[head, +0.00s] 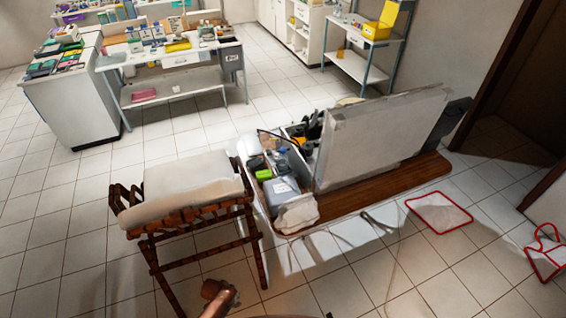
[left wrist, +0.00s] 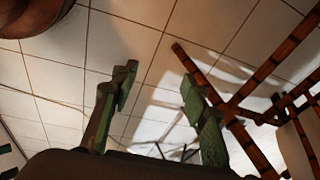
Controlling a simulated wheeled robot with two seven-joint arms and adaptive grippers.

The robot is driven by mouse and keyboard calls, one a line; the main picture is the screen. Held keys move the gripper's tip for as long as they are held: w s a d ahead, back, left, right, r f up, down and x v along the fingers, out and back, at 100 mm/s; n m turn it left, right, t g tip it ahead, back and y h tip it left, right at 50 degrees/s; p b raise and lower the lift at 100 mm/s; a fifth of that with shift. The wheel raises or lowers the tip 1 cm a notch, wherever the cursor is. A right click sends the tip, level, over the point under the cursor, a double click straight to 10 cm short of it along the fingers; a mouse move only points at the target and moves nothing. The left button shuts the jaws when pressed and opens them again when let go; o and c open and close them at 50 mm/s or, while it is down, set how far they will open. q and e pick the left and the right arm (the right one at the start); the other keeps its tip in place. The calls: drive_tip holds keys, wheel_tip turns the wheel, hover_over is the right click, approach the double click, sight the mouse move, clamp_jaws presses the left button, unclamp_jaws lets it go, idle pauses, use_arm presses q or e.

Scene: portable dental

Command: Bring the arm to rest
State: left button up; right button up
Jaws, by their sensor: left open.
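My left gripper (left wrist: 160,85) shows in the left wrist view, with its two green-grey fingers apart and nothing between them. White floor tiles lie beyond the fingers. The crossed brown legs of a folding stand (left wrist: 232,112) are to the right of the fingers in that view; whether they touch cannot be told. In the head view the gripper itself does not show; only a copper-coloured part of mine appears at the bottom edge. My right gripper is in neither view.
The folding stand with a white cushion (head: 190,185) is at centre left. Right of it, an open case (head: 345,207) holds dental items. Red-edged white sheets (head: 439,213) lie on the floor. A laden bench (head: 185,60) stands behind. Tiles at the front left are clear.

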use_arm(q)
drive_tip(key=s+a+f+n+b, duration=0.1)
drive_tip(key=s+a+f+n, duration=0.2)
drive_tip(key=s, duration=1.1)
drive_tip(key=s+a+f+n+g+y+b, duration=0.1)
drive_tip(key=s+a+f+n, duration=0.3)
drive_tip(key=s+f, duration=0.5)
drive_tip(key=s+a+f+n+y+b, duration=0.1)
drive_tip(key=s+a+f+n, duration=0.3)
drive_tip(key=s, duration=1.6)
wheel_tip(320, 180, down, 2)
drive_tip(key=shift+s+a+f+b, duration=0.2)
drive_tip(key=shift+s+b, duration=0.1)
drive_tip(key=shift+b, duration=0.4)
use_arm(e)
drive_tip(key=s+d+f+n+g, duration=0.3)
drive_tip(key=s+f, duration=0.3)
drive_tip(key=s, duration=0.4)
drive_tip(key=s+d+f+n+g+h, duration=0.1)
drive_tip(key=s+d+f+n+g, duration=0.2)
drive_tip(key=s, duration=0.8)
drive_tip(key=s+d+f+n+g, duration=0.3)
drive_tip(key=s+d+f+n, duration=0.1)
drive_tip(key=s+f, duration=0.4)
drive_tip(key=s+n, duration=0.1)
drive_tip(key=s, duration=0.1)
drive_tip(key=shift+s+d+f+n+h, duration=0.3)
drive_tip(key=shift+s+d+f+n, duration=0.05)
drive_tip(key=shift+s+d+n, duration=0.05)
